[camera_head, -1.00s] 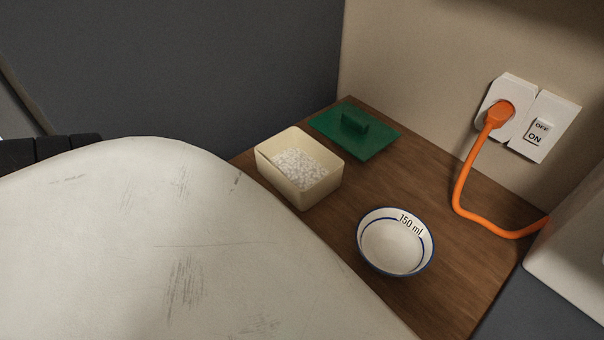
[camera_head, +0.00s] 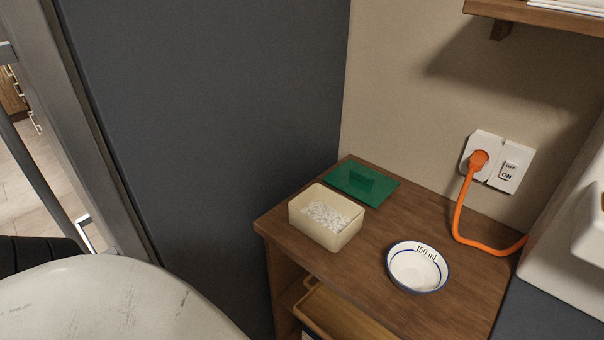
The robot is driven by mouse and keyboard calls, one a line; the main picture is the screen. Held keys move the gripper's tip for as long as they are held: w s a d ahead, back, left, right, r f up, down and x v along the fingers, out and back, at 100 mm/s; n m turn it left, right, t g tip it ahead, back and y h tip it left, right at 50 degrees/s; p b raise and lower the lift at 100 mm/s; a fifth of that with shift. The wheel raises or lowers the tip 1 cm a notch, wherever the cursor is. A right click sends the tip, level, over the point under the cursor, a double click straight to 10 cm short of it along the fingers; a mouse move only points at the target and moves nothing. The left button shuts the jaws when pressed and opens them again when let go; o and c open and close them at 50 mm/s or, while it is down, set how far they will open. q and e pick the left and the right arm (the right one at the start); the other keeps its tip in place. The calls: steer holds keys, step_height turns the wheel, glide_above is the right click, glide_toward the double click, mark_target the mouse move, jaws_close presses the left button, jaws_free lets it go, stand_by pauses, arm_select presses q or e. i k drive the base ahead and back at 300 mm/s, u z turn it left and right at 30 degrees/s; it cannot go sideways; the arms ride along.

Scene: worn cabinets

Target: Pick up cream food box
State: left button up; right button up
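The cream food box (camera_head: 343,238) stands upright and open on the wooden cabinet top, near its left edge. It holds small white pieces. A green lid (camera_head: 374,190) with a raised handle lies flat just behind it, apart from the box. Neither of my grippers is in view, so I cannot see whether they are open or shut.
A white bowl (camera_head: 414,272) with a blue rim, marked 150 ml, sits right of the box. An orange cable (camera_head: 460,215) runs from the wall socket (camera_head: 481,156) to a white appliance (camera_head: 567,245). The wooden top (camera_head: 349,283) is clear at its front left. A shelf (camera_head: 540,15) hangs above.

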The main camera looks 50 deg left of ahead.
mark_target(331, 220)
steer(key=u, duration=3.05)
steer(key=k, duration=0.65)
steer(key=z, duration=1.5)
steer(key=i, duration=0.5)
steer(key=u, duration=0.1)
